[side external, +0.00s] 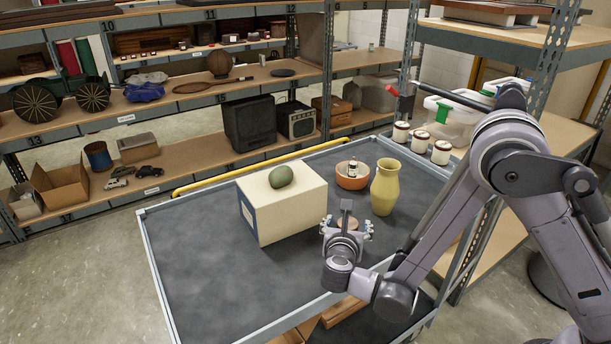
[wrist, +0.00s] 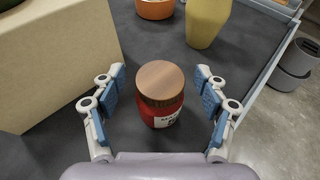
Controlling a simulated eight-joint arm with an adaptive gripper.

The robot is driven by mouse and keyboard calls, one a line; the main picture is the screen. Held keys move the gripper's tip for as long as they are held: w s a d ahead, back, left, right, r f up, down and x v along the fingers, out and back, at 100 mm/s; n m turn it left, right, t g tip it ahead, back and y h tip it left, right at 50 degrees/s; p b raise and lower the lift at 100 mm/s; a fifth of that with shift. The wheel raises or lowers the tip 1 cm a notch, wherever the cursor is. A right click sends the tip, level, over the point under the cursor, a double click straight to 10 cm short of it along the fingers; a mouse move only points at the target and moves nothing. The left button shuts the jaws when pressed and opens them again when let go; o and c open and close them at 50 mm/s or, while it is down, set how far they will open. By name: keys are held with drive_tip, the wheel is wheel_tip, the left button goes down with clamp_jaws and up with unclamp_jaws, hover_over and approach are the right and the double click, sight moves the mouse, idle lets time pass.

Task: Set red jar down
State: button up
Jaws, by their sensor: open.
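The red jar (wrist: 158,111) has a brown wooden-looking lid and a white label. In the wrist view it stands upright on the dark cart top (wrist: 130,65), between the two blue-padded fingers of my gripper (wrist: 160,100). A gap shows on each side, so the fingers do not touch it. In the side external view my gripper (side external: 347,232) is low over the near right part of the cart top (side external: 195,240). There only the jar's lid (side external: 347,223) shows, partly hidden by my gripper.
A cream box (side external: 285,205) with a green egg-shaped object (side external: 282,176) on it stands left of my gripper. Behind stand an orange bowl (side external: 352,181) holding a small bottle and a yellow vase (side external: 385,188). The cart top's left and front are clear.

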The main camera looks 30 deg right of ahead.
drive_tip(key=shift+w+d+f, duration=0.15)
drive_tip(key=shift+w+d, duration=0.05)
drive_tip(key=shift+d, duration=0.1)
drive_tip(key=shift+c, duration=0.3)
drive_tip(key=c, duration=1.4)
